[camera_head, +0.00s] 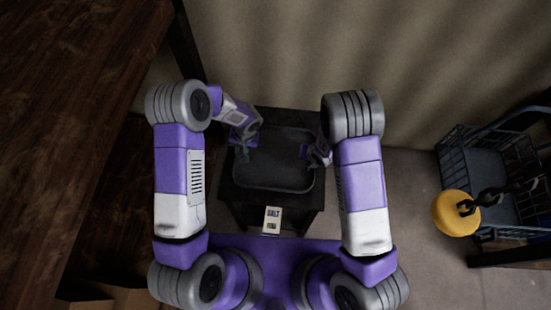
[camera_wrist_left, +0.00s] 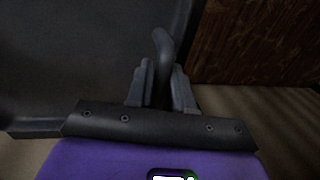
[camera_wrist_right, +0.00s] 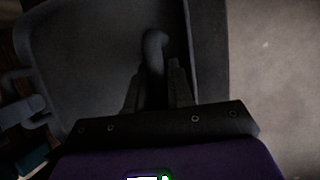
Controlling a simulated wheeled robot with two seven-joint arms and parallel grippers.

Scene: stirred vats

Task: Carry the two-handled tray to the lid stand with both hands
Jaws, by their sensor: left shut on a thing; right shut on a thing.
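The two-handled tray (camera_head: 275,184) is dark grey with a rounded rim and lies between my arms in the head view. It looks empty and about level. My left gripper (camera_head: 246,141) is shut on the tray's left handle, which stands between the fingers in the left wrist view (camera_wrist_left: 162,50). My right gripper (camera_head: 312,154) is shut on the right handle, seen between the fingers in the right wrist view (camera_wrist_right: 154,48). The tray is over a small black stand (camera_head: 235,197); I cannot tell whether they touch. I cannot tell whether this is the lid stand.
A pale label (camera_head: 272,220) is at the stand's near side. A brown wooden surface (camera_head: 70,130) fills the left. A blue-grey wire basket (camera_head: 490,165) and a yellow round weight on a dark chain (camera_head: 455,213) are at the right. Bare floor (camera_head: 410,185) lies between stand and basket.

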